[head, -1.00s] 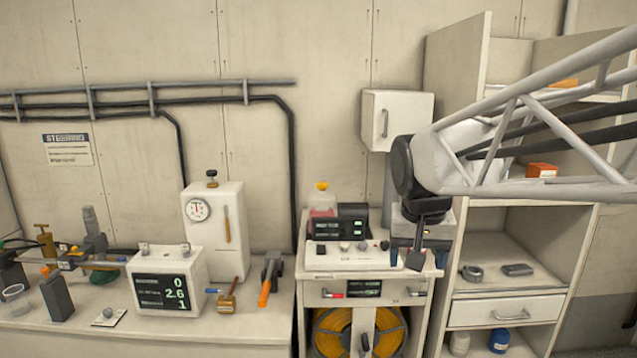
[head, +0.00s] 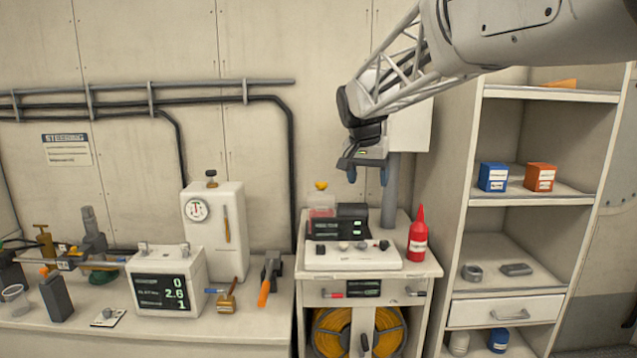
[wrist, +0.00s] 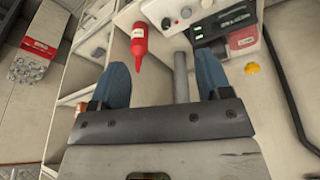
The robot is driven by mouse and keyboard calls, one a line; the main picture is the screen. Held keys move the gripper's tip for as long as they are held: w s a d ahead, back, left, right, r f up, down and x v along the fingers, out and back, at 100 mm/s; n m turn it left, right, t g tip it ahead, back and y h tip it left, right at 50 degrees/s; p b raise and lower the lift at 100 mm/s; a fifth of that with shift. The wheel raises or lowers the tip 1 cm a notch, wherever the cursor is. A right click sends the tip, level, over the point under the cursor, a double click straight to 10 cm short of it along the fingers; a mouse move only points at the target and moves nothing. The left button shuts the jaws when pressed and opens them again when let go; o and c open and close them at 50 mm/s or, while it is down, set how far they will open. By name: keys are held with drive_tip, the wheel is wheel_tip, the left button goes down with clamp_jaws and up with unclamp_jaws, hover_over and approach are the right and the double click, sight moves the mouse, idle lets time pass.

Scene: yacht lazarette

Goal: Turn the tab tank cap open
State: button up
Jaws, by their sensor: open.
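A small yellow tab cap (head: 321,186) sits on top of a clear tank with red fluid (head: 321,207), behind the console on the middle cabinet. In the wrist view the yellow cap (wrist: 252,68) lies to the right of my fingers, with the red tank (wrist: 243,40) above it. My gripper (head: 367,175) is open and empty, pointing down, right of the cap and about level with it or slightly higher. Its two blue fingers also show in the wrist view (wrist: 160,68), apart from the cap. Another, dark cap (head: 211,178) tops the white gauge tank (head: 215,235).
A red bottle (head: 418,235) stands at the cabinet's right edge. A dark display box (head: 338,225) and a knobbed panel (head: 352,257) stand in front of and beside the tank. A grey post (head: 390,205) rises behind my gripper. Shelves (head: 540,195) are at right.

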drive_tip(key=w+a+m, duration=0.1)
drive_tip(key=w+a, duration=0.2)
drive_tip(key=w, duration=0.6)
drive_tip(key=w+a+m, duration=0.1)
drive_tip(key=w+a, duration=0.2)
drive_tip(key=w, duration=0.6)
drive_tip(key=m+h, duration=0.2)
approach(321, 183)
drive_tip(key=f, duration=0.1)
drive_tip(key=shift+d, duration=0.35)
drive_tip(key=shift+f, duration=0.15)
drive_tip(key=shift+x, duration=3.8)
drive_tip(key=shift+w+a, duration=0.1)
drive_tip(key=shift+a, duration=0.05)
drive_tip(key=shift+c, duration=0.3)
drive_tip(key=c, duration=0.9)
drive_tip(key=shift+o, duration=0.2)
drive_tip(key=shift+y, duration=0.3)
